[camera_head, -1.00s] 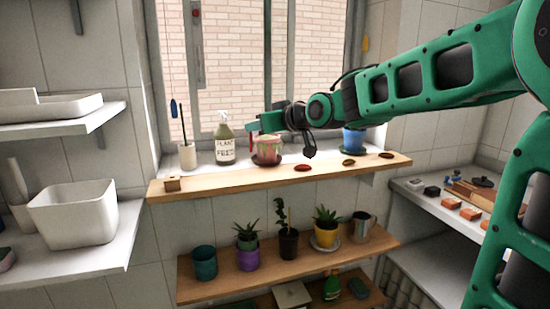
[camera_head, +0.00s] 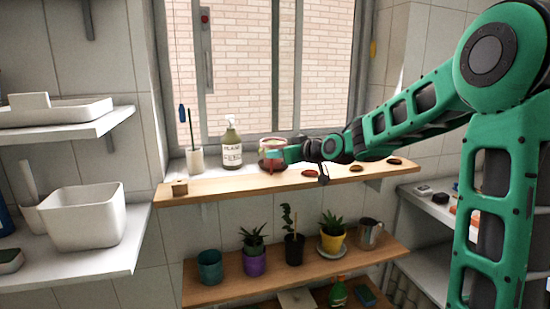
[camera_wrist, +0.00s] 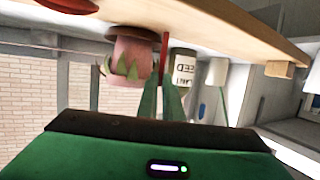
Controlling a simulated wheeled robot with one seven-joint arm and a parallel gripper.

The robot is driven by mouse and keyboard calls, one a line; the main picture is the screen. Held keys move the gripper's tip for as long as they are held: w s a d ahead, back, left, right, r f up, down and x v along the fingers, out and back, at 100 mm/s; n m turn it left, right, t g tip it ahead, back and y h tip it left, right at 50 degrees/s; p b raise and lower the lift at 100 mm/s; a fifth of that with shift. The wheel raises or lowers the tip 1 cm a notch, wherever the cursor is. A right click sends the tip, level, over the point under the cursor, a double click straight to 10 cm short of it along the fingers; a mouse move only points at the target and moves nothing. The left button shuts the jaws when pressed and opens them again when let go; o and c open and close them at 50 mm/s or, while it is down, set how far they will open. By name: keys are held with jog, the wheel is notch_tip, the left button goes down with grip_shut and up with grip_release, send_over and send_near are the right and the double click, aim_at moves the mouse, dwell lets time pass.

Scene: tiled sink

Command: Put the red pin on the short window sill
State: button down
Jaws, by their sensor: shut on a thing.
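The red pin (camera_wrist: 164,54) is a thin red strip held between the fingertips of my gripper (camera_wrist: 163,90) in the wrist view. In the head view my gripper (camera_head: 275,153) is just in front of the pink-red pot (camera_head: 265,163), and the pin is hard to tell from the pot. The wooden window sill (camera_head: 225,186) runs below the window, under my gripper. It also shows in the tilted wrist view (camera_wrist: 240,30). I cannot tell whether the pin touches the sill.
A small wooden block (camera_head: 180,188) sits at the sill's left end. Red-brown discs (camera_head: 310,173) lie along its right part. A lower shelf (camera_head: 285,268) holds potted plants.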

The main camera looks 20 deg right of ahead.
jog(key=shift+f, duration=0.2)
jog(key=c, duration=1.9)
grip_release()
jog(key=shift+r, duration=0.1)
